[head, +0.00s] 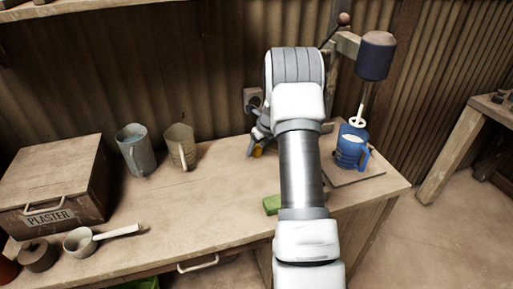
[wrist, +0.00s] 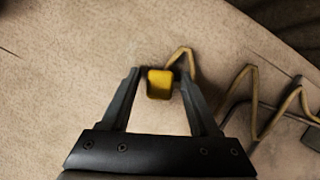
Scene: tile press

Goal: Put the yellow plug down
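The yellow plug (wrist: 159,84) is a small block with a tan cord leaving its far end, in the wrist view. It lies between the two fingertips of my gripper (wrist: 160,77), with a narrow gap visible on each side. The fingers stand open around it. The plug appears to be at the bench top (wrist: 60,75), but I cannot tell whether it rests there. In the head view the plug (head: 257,152) is a small yellow spot below my gripper (head: 258,142), near the back of the bench, partly hidden by my arm.
The coiled cord (wrist: 240,85) runs right of the plug. A blue jug (head: 350,152) stands under a mixer (head: 376,56) at right. A green block (head: 271,205) lies by my arm. Two jugs (head: 133,150) (head: 181,146), a ladle (head: 80,241) and a plaster box (head: 50,180) are at left.

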